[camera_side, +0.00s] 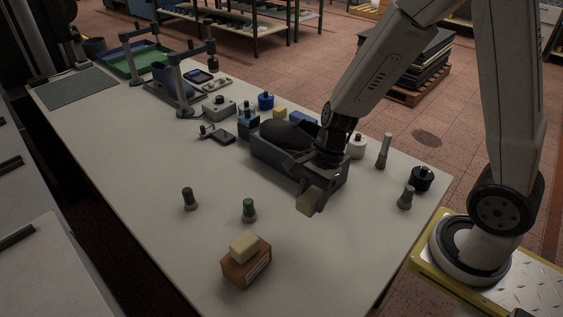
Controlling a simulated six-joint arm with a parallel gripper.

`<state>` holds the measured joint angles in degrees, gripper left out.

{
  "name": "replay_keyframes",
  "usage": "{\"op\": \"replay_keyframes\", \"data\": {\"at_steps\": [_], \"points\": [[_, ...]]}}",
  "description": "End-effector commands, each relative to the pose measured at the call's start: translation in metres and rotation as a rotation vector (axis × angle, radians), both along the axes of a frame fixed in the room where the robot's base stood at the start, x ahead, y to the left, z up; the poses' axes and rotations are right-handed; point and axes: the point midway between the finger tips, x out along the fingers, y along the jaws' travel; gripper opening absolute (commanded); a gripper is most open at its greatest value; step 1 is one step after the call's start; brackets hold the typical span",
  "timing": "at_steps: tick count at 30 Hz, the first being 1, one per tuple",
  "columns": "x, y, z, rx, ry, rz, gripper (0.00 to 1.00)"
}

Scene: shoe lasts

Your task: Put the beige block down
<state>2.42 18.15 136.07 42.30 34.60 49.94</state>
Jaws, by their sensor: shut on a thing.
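My gripper (320,197) points down over the table and is shut on a beige block (308,202). The block is held at the fingertips, tilted, and seems to be above the white table (345,245). A gap to the surface is hard to judge. The gripper is in front of the right end of a dark grey holder (265,152), which it partly hides. A dark shoe last (285,134) lies in that holder. A second, paler yellow block (244,246) rests on a brown box (247,265) near the front of the table.
Small dark-topped (189,198) and green-topped (249,209) pegs stand left of the gripper. A black round pot (422,179), a grey peg (406,198) and a tall grey post (385,151) stand to the right. The table between brown box and right edge is clear.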

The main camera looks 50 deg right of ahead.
Motion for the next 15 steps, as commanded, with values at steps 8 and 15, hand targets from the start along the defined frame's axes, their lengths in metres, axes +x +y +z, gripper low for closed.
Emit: {"op": "replay_keyframes", "data": {"at_steps": [8,15], "points": [[0.013,-0.001,0.001,-0.010,0.000,-0.056,0.01],[0.047,-0.004,0.006,-0.028,0.004,-0.212,0.01]]}}
